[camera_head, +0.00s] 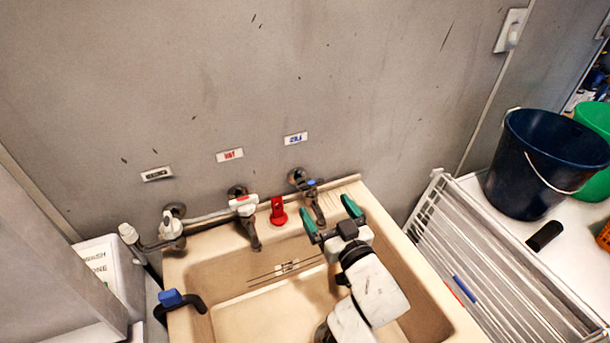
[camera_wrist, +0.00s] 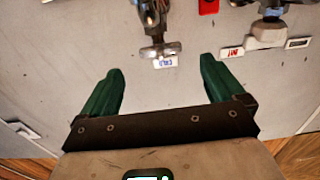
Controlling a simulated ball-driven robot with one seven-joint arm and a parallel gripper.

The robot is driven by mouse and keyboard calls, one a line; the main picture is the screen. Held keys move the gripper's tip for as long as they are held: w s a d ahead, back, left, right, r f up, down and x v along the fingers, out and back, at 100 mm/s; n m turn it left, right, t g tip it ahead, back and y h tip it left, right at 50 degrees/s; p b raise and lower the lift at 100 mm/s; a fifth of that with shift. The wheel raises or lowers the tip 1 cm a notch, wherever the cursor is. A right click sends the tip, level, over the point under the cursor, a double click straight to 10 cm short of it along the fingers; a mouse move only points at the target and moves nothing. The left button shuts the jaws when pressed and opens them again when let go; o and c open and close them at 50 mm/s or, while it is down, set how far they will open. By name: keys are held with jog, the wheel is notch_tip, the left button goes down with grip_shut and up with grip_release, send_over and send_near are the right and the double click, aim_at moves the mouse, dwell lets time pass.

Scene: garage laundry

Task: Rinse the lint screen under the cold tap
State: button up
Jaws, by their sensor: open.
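The cold tap (camera_head: 314,196) is on the wall at the back right of the sink, below a label (camera_head: 295,138) with blue lettering. In the wrist view the cold tap (camera_wrist: 152,14) and its metal cross handle (camera_wrist: 160,50) show between and just beyond my fingers. My gripper (camera_head: 328,212) is open and empty, its green fingertips spread close in front of the cold tap. It also shows open in the wrist view (camera_wrist: 160,82). A thin dark framed thing (camera_head: 285,267) is in the sink (camera_head: 215,318); I cannot tell whether it is the lint screen. Water flow is not visible.
The hot tap (camera_head: 246,210) is left of the cold one, with a red object (camera_head: 278,210) on the ledge between them. A white drying rack (camera_head: 500,285) and a dark blue bucket (camera_head: 545,165) stand right.

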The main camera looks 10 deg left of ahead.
aim_at(313, 187)
jog(key=shift+b+x, duration=0.5)
jog(key=shift+x, duration=0.45)
jog(key=shift+b+x, duration=1.7)
jog(key=shift+x, duration=2.65)
